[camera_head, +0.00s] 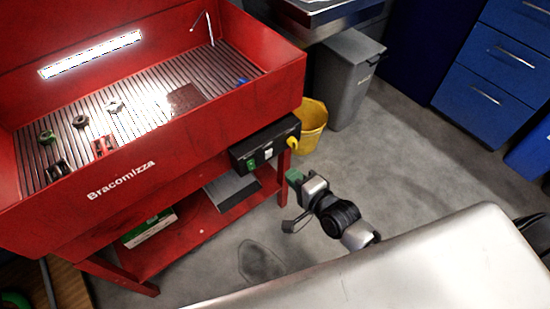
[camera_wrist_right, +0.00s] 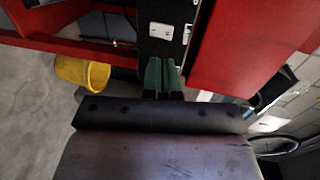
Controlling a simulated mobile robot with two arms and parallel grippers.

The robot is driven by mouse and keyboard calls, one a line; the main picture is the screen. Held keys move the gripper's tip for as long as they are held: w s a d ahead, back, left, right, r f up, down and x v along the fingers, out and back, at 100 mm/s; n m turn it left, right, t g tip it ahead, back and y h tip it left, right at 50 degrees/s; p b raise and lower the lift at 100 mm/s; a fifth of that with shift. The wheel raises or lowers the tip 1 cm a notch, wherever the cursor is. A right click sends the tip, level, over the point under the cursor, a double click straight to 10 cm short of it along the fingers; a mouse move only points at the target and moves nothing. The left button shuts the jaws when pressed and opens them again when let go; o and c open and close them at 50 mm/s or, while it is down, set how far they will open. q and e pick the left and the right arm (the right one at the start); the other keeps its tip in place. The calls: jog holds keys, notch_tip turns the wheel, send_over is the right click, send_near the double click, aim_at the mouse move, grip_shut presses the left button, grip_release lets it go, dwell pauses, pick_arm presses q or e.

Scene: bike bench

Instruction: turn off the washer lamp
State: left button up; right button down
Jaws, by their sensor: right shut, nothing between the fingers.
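The washer lamp (camera_head: 92,54), a bright white strip, is lit on the back wall of the red parts washer (camera_head: 225,85). A black control box (camera_head: 243,158) hangs on the washer's front right. My right gripper (camera_head: 293,177) is shut and empty, in front of and below the box's right end. In the right wrist view its green fingertips (camera_wrist_right: 163,74) point at the box, with a white switch plate (camera_wrist_right: 160,30) beyond. I cannot tell the switch positions. My left gripper is not in view.
A yellow bucket (camera_head: 313,126) and a grey bin (camera_head: 347,80) stand right of the washer. Several small parts lie on the washer's ribbed tray. A lower shelf (camera_head: 205,226) sits under it. The grey floor (camera_head: 410,150) to the right is clear.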

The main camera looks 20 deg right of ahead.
aim_at(270, 153)
jog(key=x, duration=0.6)
jog(key=shift+w+a+r+b, duration=0.1)
jog(key=shift+w+r+b, duration=0.2)
jog(key=shift+r+b, duration=0.05)
jog(key=shift+w+a, duration=0.25)
jog(key=shift+w, duration=0.4)
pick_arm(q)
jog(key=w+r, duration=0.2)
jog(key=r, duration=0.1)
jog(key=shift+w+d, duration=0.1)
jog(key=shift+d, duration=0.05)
pick_arm(e)
jog(key=shift+r, duration=0.1)
jog(key=shift+w+p, duration=0.2)
jog(key=shift+p, duration=0.3)
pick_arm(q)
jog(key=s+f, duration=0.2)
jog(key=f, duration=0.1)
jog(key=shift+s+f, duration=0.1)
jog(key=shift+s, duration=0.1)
